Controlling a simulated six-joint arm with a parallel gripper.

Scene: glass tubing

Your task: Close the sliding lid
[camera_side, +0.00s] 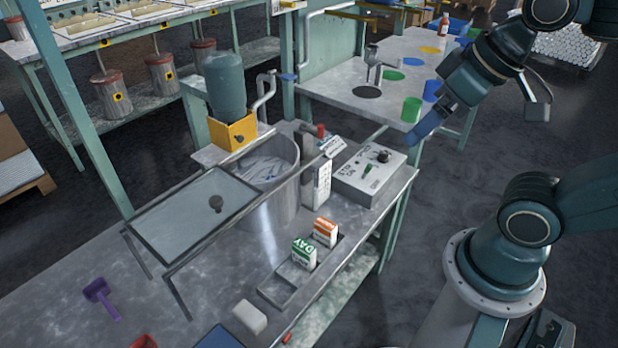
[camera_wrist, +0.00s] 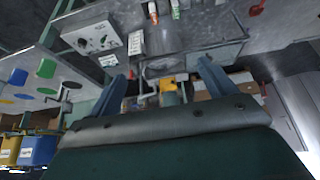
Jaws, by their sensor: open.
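A blue-grey bottle on a yellow block (camera_side: 233,130) stands behind the tub. A control box (camera_side: 370,174) stands to its right. Two small cartons (camera_side: 304,252) stand in a tray in front. A purple tool (camera_side: 100,296) and a white block (camera_side: 250,317) lie on the bench.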

